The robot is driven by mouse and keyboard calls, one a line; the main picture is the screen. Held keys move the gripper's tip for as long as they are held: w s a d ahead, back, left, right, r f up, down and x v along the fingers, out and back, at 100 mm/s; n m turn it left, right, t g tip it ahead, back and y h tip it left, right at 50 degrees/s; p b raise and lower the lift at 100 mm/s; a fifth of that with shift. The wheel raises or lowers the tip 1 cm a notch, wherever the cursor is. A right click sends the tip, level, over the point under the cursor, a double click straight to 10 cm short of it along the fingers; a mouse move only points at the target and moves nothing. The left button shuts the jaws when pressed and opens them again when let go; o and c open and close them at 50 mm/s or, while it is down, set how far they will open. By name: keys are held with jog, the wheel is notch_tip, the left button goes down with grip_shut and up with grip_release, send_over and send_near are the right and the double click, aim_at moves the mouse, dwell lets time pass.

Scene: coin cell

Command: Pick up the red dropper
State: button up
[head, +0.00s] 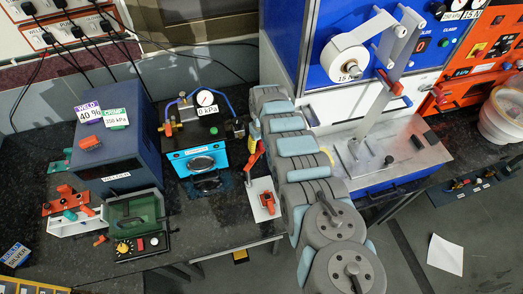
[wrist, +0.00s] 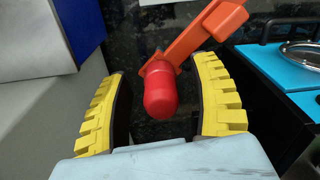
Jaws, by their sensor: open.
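The red dropper (wrist: 160,92) shows in the wrist view as a rounded red bulb, end towards the camera. An orange holder arm (wrist: 205,38) reaches to it from the upper right and meets it at its upper end. My gripper (wrist: 160,68) is open. Its two yellow ridged fingers stand on either side of the bulb, with a visible gap on each side. In the head view, a small red-orange part (head: 254,157) shows beside my arm, above a pale plate with an orange block (head: 267,202). My arm hides much of this area.
A blue gauge unit (head: 200,160) stands left of the holder, and its blue top (wrist: 275,65) shows at right in the wrist view. A blue press (head: 400,165) with a metal plate stands close on the right. A dark blue welder box (head: 115,140) is farther left.

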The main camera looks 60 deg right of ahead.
jog(key=shift+c, duration=0.3)
jog(key=c, duration=0.9)
jog(key=shift+o, duration=0.2)
jog(key=shift+r, duration=0.1)
notch_tip(320, 180, up, 10)
jog(key=p, duration=1)
jog(key=shift+p, duration=0.35)
